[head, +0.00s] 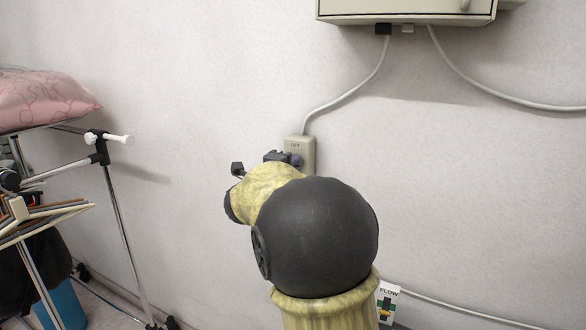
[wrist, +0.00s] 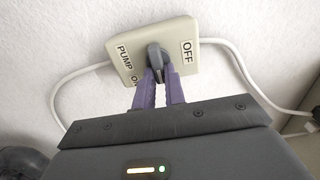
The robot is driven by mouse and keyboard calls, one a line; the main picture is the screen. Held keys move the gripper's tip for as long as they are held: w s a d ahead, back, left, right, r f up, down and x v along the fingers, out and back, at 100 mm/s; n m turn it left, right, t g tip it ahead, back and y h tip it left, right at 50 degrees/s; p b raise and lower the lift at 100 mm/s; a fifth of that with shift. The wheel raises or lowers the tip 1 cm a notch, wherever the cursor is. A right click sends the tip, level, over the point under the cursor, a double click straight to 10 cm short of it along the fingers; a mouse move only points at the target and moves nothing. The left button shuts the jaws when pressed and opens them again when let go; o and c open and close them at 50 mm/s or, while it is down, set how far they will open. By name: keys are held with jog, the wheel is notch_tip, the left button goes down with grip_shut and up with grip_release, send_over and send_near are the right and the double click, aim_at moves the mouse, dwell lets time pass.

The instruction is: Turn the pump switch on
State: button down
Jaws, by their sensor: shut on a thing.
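The pump switch box (wrist: 204,60) is a beige plate on the wall. In the wrist view it carries the labels PUMP and ON on the left and OFF on the right. A dark grey switch handle (wrist: 154,52) stands out from its middle. My gripper (wrist: 158,76) has its two purple fingers shut on this handle, one on each side. In the head view the box (head: 308,143) shows its OFF label at the top, and my arm hides its lower part and the handle. I cannot tell exactly which label the handle points to.
A grey cable runs from the box up to a wall cabinet (head: 405,12). A FLOW sign (head: 388,300) is low on the wall to the right. A metal rack (head: 118,220) with a pink cushion (head: 40,100) stands at left. The wall around the box is mostly clear.

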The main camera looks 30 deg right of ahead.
jog(key=shift+f, duration=0.1)
jog(key=c, duration=1.5)
grip_release()
jog(key=shift+o, duration=0.2)
jog(key=v, duration=1.7)
jog(key=shift+s+a, duration=0.1)
jog(key=shift+a, duration=0.05)
